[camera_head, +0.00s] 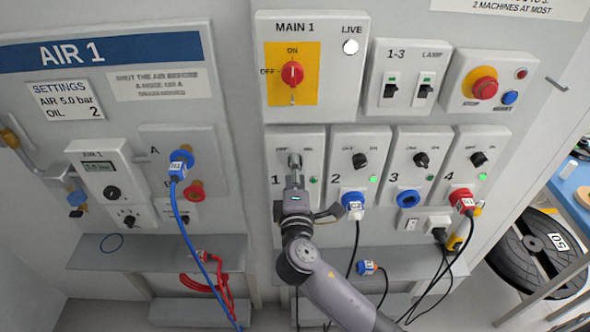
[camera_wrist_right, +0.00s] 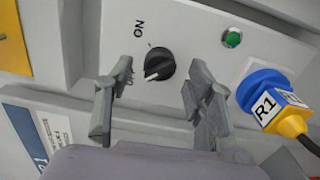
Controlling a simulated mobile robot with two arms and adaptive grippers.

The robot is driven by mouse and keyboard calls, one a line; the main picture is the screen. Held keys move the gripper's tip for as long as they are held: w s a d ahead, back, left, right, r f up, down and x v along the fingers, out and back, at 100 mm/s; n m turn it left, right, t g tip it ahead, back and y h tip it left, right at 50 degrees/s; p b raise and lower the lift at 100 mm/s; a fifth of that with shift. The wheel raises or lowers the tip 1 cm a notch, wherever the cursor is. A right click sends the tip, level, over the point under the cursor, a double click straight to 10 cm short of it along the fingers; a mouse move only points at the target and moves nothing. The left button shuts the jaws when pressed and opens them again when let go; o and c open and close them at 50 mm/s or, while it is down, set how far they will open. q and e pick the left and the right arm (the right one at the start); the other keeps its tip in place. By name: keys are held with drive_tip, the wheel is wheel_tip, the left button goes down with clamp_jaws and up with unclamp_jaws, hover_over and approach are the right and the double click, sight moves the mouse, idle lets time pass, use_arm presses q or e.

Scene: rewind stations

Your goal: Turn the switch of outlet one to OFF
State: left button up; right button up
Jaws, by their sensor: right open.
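The outlet one panel (camera_head: 311,145) is at the left of a row of numbered outlet panels. My right gripper (camera_head: 295,165) is in front of its switch and hides most of it. In the right wrist view the switch is a round black knob (camera_wrist_right: 160,63) with a white mark at its lower left, away from the ON label (camera_wrist_right: 139,29). My right gripper (camera_wrist_right: 157,70) is open, one finger on each side of the knob; contact is not clear. The outlet's lamp (camera_wrist_right: 232,38) is green. My left gripper is not in view.
A blue plug marked R1 (camera_wrist_right: 270,98) sits close to the right finger. Outlet two (camera_head: 361,146) is just right of my gripper. The MAIN 1 box (camera_head: 335,85) is above, and a grey ledge (camera_head: 395,262) is below with hanging cables.

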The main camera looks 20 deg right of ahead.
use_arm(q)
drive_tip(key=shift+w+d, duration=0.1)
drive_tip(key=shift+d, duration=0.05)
use_arm(e)
drive_tip(key=v, duration=1.1)
